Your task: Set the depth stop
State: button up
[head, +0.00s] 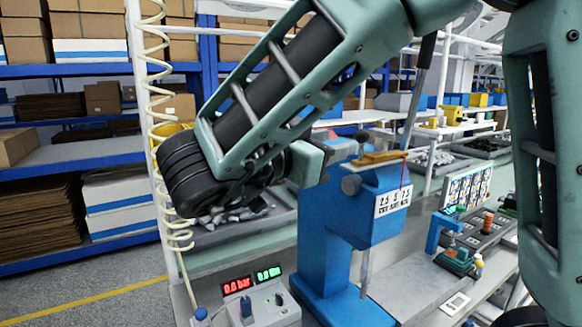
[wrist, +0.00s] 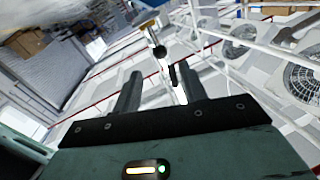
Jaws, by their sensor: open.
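The blue press (head: 375,220) stands on the bench in the middle of the head view. A brass-coloured bar (head: 380,158) lies across its top, with a thin red pointer (head: 404,174) near its right end. Below is a white scale card (head: 392,199) marked 2.5, 5 and 7.5; the pointer is over its right part. A grey round knob (head: 351,185) is on the press's side. My gripper (head: 342,146) is at the press's upper left, close to the bar; contact cannot be told. In the wrist view its fingers (wrist: 158,82) are apart, with a dark-knobbed piece (wrist: 160,52) beyond them.
A control box (head: 248,303) with red and green displays stands at the press's lower left. A coiled hose (head: 155,90) hangs left of my arm. A tray of grey parts (head: 240,220) lies behind. A small blue fixture (head: 437,232) and a dark tray are to the right.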

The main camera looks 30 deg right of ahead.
jog(key=p+v, duration=0.2)
jog(key=v, duration=0.6)
jog(key=shift+a+p, duration=0.2)
jog(key=shift+p, duration=0.15)
dwell(0.4)
